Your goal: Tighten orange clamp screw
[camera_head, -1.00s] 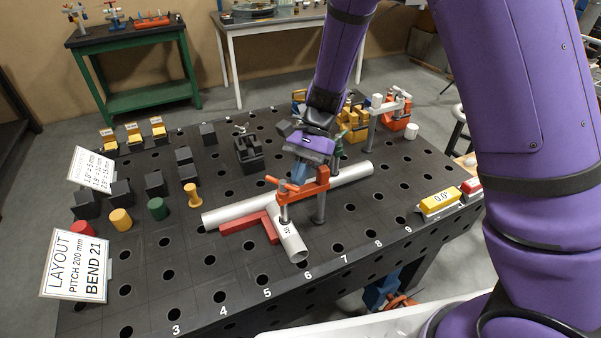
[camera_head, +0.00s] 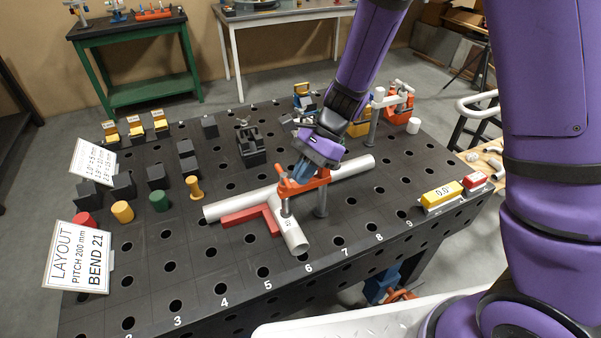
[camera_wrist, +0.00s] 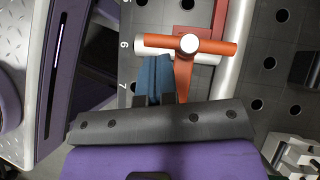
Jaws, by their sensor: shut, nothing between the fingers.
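The orange clamp (camera_head: 316,182) stands on a grey post on the black table, its arm reaching left over the white pipes. Its screw (camera_head: 286,208) points down at the short pipe (camera_head: 292,238). In the wrist view the orange screw handle (camera_wrist: 215,46) lies crosswise, with a pale round screw head at its middle.
A red square (camera_head: 246,216) lies against the long pipe (camera_head: 235,205) and short pipe. A second orange clamp (camera_head: 398,102) stands behind on the right. A yellow level (camera_head: 441,198) sits at the right edge. Black blocks and coloured pegs fill the left side.

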